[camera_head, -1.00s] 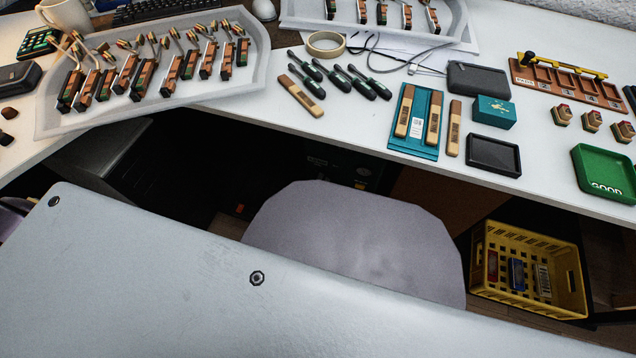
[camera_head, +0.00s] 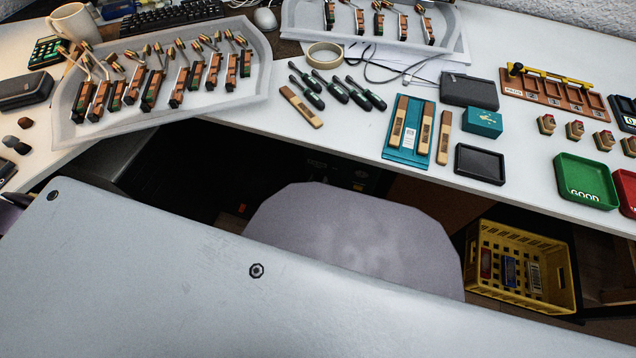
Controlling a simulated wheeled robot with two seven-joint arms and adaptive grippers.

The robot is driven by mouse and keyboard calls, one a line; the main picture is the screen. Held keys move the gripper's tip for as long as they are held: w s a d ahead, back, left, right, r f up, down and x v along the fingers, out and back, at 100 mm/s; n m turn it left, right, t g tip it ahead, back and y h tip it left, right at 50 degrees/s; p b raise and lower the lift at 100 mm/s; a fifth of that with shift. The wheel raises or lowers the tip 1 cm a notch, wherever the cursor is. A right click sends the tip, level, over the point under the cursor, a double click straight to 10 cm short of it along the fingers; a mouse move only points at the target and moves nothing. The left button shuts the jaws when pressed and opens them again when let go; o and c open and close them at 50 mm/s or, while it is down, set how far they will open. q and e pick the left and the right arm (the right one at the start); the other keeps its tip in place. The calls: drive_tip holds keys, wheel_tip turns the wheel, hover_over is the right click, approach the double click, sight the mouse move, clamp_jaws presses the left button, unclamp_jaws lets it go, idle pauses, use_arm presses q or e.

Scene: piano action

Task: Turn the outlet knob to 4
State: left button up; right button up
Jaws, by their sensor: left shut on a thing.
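I cannot make out an outlet knob with numbers in the head view. A small black round knob (camera_head: 517,69) stands at the left end of a yellow bar on a brown compartment rack (camera_head: 552,92) at the far right of the desk. I cannot tell whether it has to do with the outlet. A dark box with small details (camera_head: 345,172) is in the shadow under the desk, too dim to read. Neither of my grippers can be made out. A large pale grey panel fills the lower part of the view.
The white desk (camera_head: 330,138) holds a tray of piano action parts (camera_head: 262,75), several dark-handled tools (camera_head: 335,90), a teal board (camera_head: 396,150), a black tray (camera_head: 480,164) and a green tray (camera_head: 585,183). A grey chair back (camera_head: 355,235) and yellow crate (camera_head: 520,268) are below.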

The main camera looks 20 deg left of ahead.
sight(321, 164)
use_arm(q)
drive_tip(key=shift+m, duration=0.5)
drive_tip(key=o, duration=1)
drive_tip(key=shift+r, duration=0.25)
drive_tip(key=shift+r, duration=4.7)
drive_tip(key=shift+s, duration=0.1)
